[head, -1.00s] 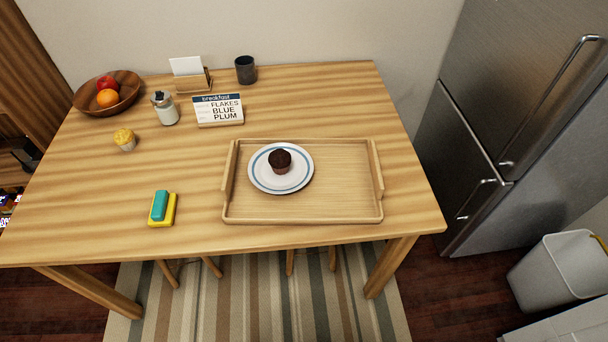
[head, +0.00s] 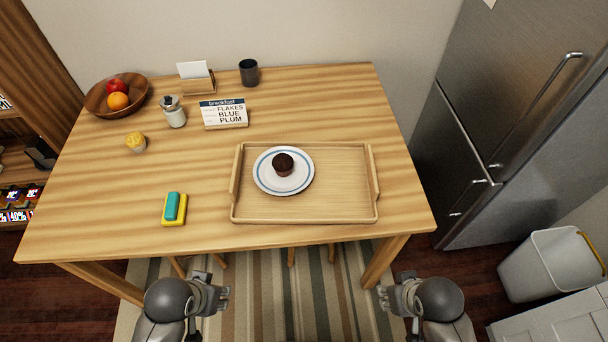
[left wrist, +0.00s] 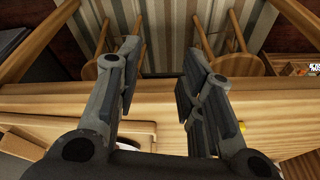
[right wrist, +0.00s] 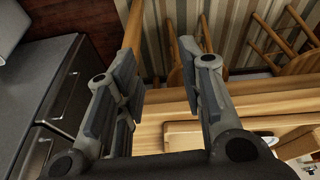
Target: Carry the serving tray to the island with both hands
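The wooden serving tray (head: 340,206) lies flat on the dining table, near its front edge and right of the middle. It has raised side handles and carries a white plate with a blue ring (head: 300,180) and a dark chocolate muffin (head: 283,164). My left gripper (head: 226,299) is in front of the table, below and left of the tray, empty. My right gripper (head: 383,297) is in front of the table's right leg, also empty. In the left wrist view the fingers (left wrist: 160,85) stand apart with nothing between them. In the right wrist view the fingers (right wrist: 163,90) are also apart.
The table (head: 110,215) also bears a yellow and teal sponge pair (head: 174,209), a yellow muffin (head: 136,142), a fruit bowl (head: 95,103), a jar (head: 173,112), a breakfast sign (head: 225,114) and a dark cup (head: 249,72). A fridge (head: 500,120) and a bin (head: 545,265) stand at the right.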

